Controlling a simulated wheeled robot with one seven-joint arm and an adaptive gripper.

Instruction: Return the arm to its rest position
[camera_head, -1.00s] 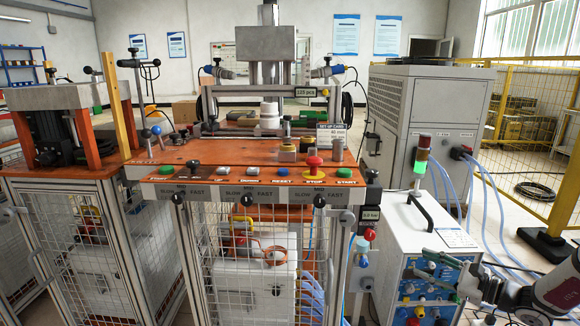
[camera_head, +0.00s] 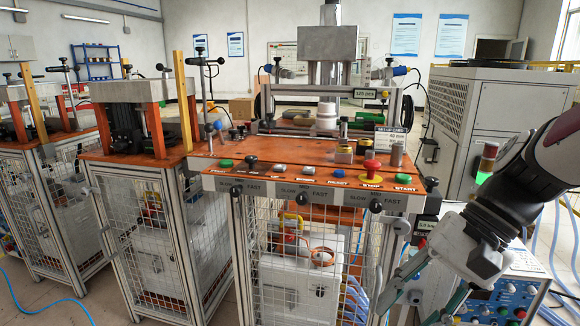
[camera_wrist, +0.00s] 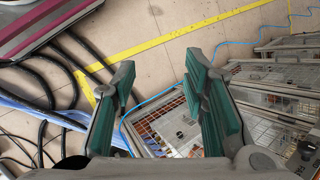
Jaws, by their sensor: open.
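My gripper (camera_head: 412,308) is at the lower right of the head view, pointing down and left. It is in front of the right end of the orange-topped heater bench (camera_head: 240,155). In the wrist view my gripper (camera_wrist: 160,75) shows two green-padded fingers set wide apart with nothing between them. Below it are floor, hoses and the mesh side of a bench frame. My arm comes in from the right edge of the head view. The fingertips are partly cut off at the bottom of that view.
A blue-and-white control unit (camera_head: 497,300) with knobs stands right beside my arm. Dark hoses (camera_wrist: 55,85) lie on the floor. A row of buttons, with a red stop button (camera_head: 371,167), lines the bench front.

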